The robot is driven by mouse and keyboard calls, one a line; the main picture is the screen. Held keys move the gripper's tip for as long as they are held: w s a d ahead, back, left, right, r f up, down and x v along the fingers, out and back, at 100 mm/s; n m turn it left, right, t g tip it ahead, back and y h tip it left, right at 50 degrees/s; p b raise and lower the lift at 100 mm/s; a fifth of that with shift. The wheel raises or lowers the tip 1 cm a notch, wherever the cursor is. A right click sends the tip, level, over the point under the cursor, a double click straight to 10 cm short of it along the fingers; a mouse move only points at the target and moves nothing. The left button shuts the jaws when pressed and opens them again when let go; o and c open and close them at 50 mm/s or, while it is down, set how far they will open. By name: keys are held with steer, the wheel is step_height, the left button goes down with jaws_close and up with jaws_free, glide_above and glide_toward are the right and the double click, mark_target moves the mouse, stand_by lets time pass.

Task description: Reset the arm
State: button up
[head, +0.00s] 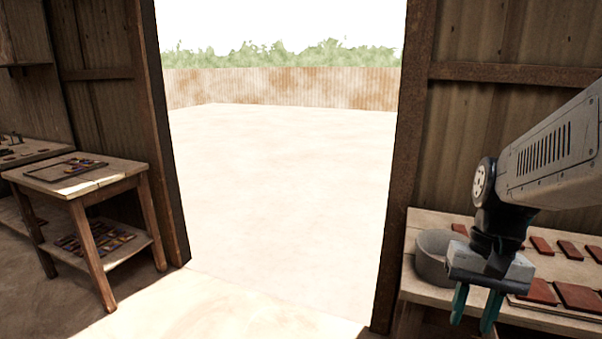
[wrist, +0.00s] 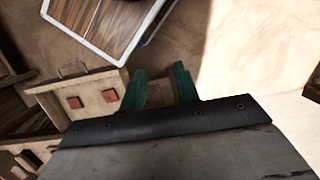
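My arm reaches in from the right of the head view, and my gripper (head: 476,308) points down beside the right-hand wooden table (head: 545,316). Its two teal fingers are apart, with nothing seen between them. In the wrist view the fingers of my gripper (wrist: 160,90) also stand apart and empty, above the floor and next to a wooden table edge (wrist: 100,82).
A grey round bowl (head: 432,262) and several reddish-brown tiles (head: 578,297) are on the right table, close to my gripper. A wooden stand (head: 95,182) with small coloured tiles is at the left. The wide doorway between them opens onto a clear yard (head: 280,180).

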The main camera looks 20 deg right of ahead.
steer(key=a+r+n+t+h, duration=0.1)
steer(key=a+r+n, duration=0.1)
steer(key=a+n, duration=0.2)
steer(key=w+a+r+n+t+h, duration=0.1)
steer(key=a+r+n+t, duration=0.1)
steer(key=a, duration=0.6)
steer(key=shift+a+r+n, duration=0.4)
steer(key=shift+r+n, duration=0.45)
steer(key=shift+n, duration=0.15)
